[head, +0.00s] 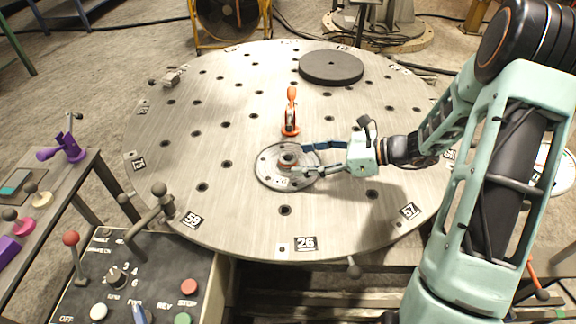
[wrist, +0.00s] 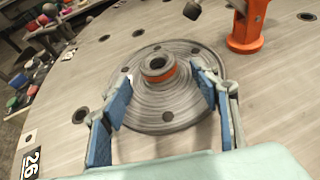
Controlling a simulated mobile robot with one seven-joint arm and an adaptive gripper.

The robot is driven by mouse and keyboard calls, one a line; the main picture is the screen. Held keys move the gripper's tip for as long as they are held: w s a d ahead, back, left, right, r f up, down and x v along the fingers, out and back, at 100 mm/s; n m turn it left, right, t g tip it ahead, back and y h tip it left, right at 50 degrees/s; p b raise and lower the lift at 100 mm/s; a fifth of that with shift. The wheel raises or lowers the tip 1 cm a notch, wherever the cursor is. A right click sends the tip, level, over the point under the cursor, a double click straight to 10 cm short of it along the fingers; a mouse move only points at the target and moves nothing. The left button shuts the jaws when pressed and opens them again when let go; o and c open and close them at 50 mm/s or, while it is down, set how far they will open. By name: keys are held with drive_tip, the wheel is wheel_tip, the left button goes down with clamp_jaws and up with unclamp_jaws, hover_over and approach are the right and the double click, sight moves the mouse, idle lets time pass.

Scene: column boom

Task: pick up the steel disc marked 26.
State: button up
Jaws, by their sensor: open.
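A flat steel disc (head: 268,167) with a raised hub and an orange ring at its middle lies on the large round table (head: 230,130). It also shows in the wrist view (wrist: 150,108), with several holes around its rim. A small mark on its near side is too small to read. My gripper (head: 303,158) is open at the disc's right side, its fingers pointing left. In the wrist view, the blue fingers of my gripper (wrist: 160,75) stand apart, over the disc, one on each side of the hub. They hold nothing.
An orange clamp (head: 291,112) stands just behind the disc. A dark round plate (head: 331,67) lies at the table's back. A 26 label (head: 305,243) is on the table's front edge. A control panel (head: 140,285) with levers stands front left.

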sight(284, 157)
drive_tip(key=x, duration=0.3)
drive_tip(key=b+x, duration=0.1)
drive_tip(key=x, duration=0.1)
drive_tip(key=shift+a+r, duration=0.25)
drive_tip(key=shift+r, duration=0.1)
drive_tip(key=shift+c, duration=0.2)
clamp_jaws()
drive_tip(key=shift+w+r, duration=0.1)
drive_tip(key=shift+r, duration=0.05)
